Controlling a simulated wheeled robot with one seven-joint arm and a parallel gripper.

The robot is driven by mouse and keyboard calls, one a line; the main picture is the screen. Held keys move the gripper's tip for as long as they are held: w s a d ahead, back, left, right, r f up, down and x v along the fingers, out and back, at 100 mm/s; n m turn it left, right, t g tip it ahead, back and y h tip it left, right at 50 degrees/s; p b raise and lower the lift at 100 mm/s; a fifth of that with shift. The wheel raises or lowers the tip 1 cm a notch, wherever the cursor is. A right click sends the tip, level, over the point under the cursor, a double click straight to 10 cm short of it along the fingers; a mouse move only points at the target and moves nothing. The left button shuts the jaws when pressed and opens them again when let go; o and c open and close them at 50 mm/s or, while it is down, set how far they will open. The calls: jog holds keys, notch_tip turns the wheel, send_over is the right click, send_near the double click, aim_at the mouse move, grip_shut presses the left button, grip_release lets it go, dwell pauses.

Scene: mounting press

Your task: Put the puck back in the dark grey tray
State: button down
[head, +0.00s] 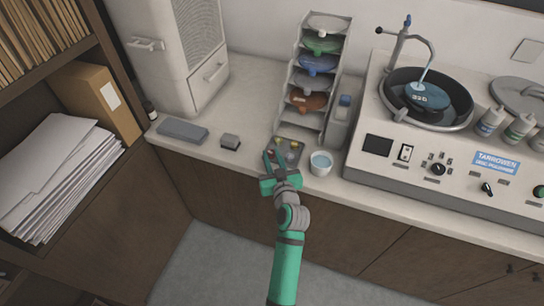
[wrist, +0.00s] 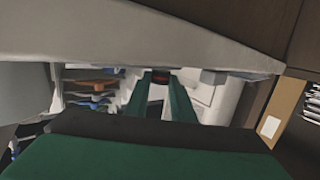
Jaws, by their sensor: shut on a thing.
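The dark grey tray (head: 299,157) lies on the counter near its front edge, with small round pieces, some yellowish, in it. My gripper (head: 274,153) is at the tray's left side in the head view, with its fingers pointing toward the back of the counter. In the wrist view my gripper (wrist: 160,80) is shut on a small dark and reddish thing (wrist: 160,76), which seems to be the puck. In the head view the puck cannot be made out between the fingers. Whether it touches the tray is not clear.
A white cup with blue liquid (head: 321,164) stands right of the tray. A rack of coloured discs (head: 319,62) stands behind it. A small grey block (head: 230,142) lies to the left. The polishing machine (head: 370,172) fills the right side.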

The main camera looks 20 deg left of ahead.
jog(key=shift+f, duration=0.2)
jog(key=c, duration=1.4)
grip_release()
jog(key=shift+w, duration=0.15)
jog(key=shift+c, duration=0.2)
jog(key=shift+a, duration=0.1)
jog(key=shift+s+d, duration=0.2)
jog(key=v, duration=1)
jog(key=shift+s, duration=0.25)
